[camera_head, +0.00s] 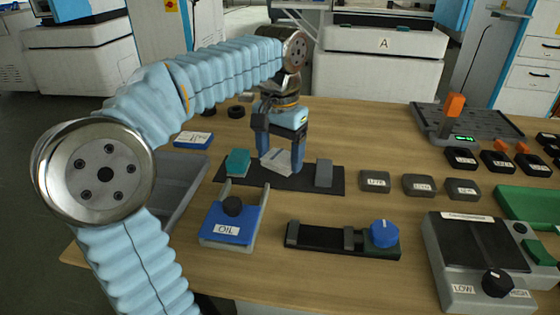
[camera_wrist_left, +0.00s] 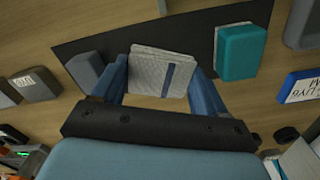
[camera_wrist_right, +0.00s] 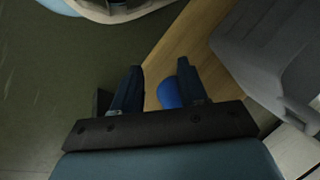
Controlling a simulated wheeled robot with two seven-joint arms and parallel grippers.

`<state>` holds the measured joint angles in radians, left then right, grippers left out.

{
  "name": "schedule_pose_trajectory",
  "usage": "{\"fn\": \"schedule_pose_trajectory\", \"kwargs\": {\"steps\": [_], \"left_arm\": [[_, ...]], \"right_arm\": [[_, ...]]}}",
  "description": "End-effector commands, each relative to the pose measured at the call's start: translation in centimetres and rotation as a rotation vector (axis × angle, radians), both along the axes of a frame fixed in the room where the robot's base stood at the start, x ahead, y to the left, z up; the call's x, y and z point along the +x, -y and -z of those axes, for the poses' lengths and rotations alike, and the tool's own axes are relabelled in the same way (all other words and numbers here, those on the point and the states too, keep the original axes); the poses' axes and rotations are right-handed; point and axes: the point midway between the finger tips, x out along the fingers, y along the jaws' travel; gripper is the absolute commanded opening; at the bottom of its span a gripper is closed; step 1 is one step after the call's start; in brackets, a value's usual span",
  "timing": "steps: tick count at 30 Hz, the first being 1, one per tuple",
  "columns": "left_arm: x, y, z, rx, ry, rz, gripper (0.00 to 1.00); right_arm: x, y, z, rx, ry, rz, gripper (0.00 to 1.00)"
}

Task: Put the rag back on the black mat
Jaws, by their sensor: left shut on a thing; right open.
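The rag (camera_head: 276,160) is a folded pale grey-white cloth with a blue stripe. It also shows in the left wrist view (camera_wrist_left: 155,72). My left gripper (camera_head: 282,158) points down with its fingers shut on the rag's two sides. The rag is over the middle of the black mat (camera_head: 300,184), between a teal block (camera_head: 237,162) and a grey block (camera_head: 323,173). In the left wrist view it overlaps one long edge of the mat (camera_wrist_left: 108,46). I cannot tell whether it touches the mat. My right gripper (camera_wrist_right: 158,85) is open, seen only in the right wrist view.
In front of the mat stand a blue OIL holder (camera_head: 228,229) and a black fixture with a blue knob (camera_head: 383,233). Several dark labelled blocks (camera_head: 419,185) stand to the right. A grey bin (camera_head: 180,185) is at the left edge.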

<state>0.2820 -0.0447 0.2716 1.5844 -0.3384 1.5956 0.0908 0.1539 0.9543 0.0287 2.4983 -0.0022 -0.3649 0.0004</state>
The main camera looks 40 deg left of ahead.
Motion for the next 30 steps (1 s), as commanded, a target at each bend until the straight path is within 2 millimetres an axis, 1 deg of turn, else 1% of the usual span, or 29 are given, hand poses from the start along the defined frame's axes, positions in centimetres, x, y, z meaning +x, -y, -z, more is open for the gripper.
{"fn": "schedule_pose_trajectory", "kwargs": {"steps": [1, 3, 11, 15, 16, 20, 27, 30], "left_arm": [[-0.1, 0.0, 1.0, 0.0, -0.002, -0.001, 0.35], [-0.1, 0.0, 1.6, 0.0, -0.001, 0.0, 0.35], [0.0, 0.1, 1.7, 0.0, 0.001, 0.0, 0.35], [0.0, 0.1, 2.1, 0.0, 0.001, 0.0, 0.35], [0.0, 0.1, 2.0, 0.0, 0.001, 0.0, 0.78], [0.0, 0.1, 2.0, 0.0, 0.001, 0.0, 0.98], [0.0, 0.1, 2.0, 0.0, 0.001, 0.0, 0.99], [0.0, 0.1, 1.5, 0.0, 0.001, 0.0, 0.99]], "right_arm": [[0.0, 0.0, 0.3, 0.0, 0.0, 0.0, 0.43], [0.0, 0.0, 0.4, 0.0, 0.0, 0.001, 0.43], [0.0, 0.0, 0.3, 0.0, 0.0, 0.001, 0.43], [0.0, 0.1, 0.6, -0.001, 0.0, 0.001, 0.43], [0.0, 0.1, 0.5, -0.001, 0.0, 0.001, 0.43], [0.0, 0.1, 0.5, -0.001, 0.0, 0.001, 0.43], [0.0, 0.1, 0.5, -0.001, 0.0, 0.001, 0.43], [0.0, 0.0, 0.1, -0.001, -0.001, 0.001, 0.43]]}}
